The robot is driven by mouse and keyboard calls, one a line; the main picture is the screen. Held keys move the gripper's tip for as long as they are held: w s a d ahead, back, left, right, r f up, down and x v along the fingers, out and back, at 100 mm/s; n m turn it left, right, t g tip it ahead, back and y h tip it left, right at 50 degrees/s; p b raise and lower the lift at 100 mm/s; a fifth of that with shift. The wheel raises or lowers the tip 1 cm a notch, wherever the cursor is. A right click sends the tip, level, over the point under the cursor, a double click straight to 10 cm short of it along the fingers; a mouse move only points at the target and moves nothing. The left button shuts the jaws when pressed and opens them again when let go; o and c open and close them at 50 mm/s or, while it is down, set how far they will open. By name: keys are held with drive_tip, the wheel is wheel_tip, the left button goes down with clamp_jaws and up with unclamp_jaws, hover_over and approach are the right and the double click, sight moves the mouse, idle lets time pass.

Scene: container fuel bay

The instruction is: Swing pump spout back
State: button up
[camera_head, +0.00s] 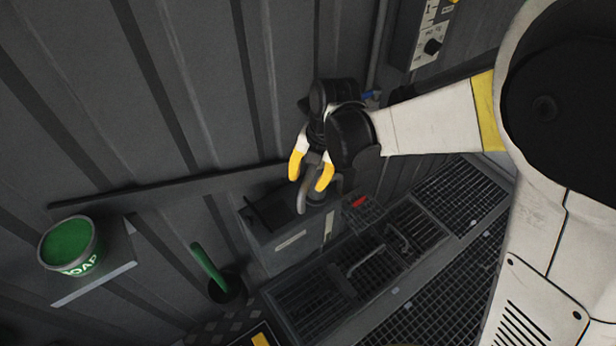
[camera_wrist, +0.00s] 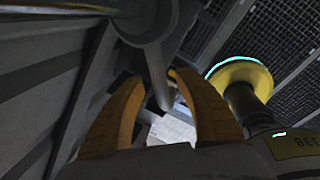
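The pump spout (camera_head: 303,196) is a grey curved pipe above a grey box-shaped cabinet (camera_head: 292,241) against the wall in the head view. My gripper (camera_head: 311,176) is at the spout, its two yellow fingertips spread apart. In the wrist view, my gripper (camera_wrist: 158,88) has one finger on each side of a grey tapered bar (camera_wrist: 157,68), which looks like part of the spout. Gaps show beside the bar, so the fingers do not look closed on it. The pump's joint is partly hidden by my gripper and wrist.
A green soap tub (camera_head: 70,246) stands on a small wall shelf (camera_head: 95,283) at left. A green handle (camera_head: 208,266) rises from a dark holder. Metal grating (camera_head: 440,305) lies at lower right. A control box (camera_head: 418,35) is on the wall above. A yellow round cap (camera_wrist: 240,76) is right of the fingers.

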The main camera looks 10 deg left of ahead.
drive_tip(key=shift+r, duration=0.1)
wheel_tip(320, 180, up, 12)
drive_tip(key=d, duration=0.2)
drive_tip(key=shift+s+d+f, duration=0.15)
drive_tip(key=shift+f, duration=0.05)
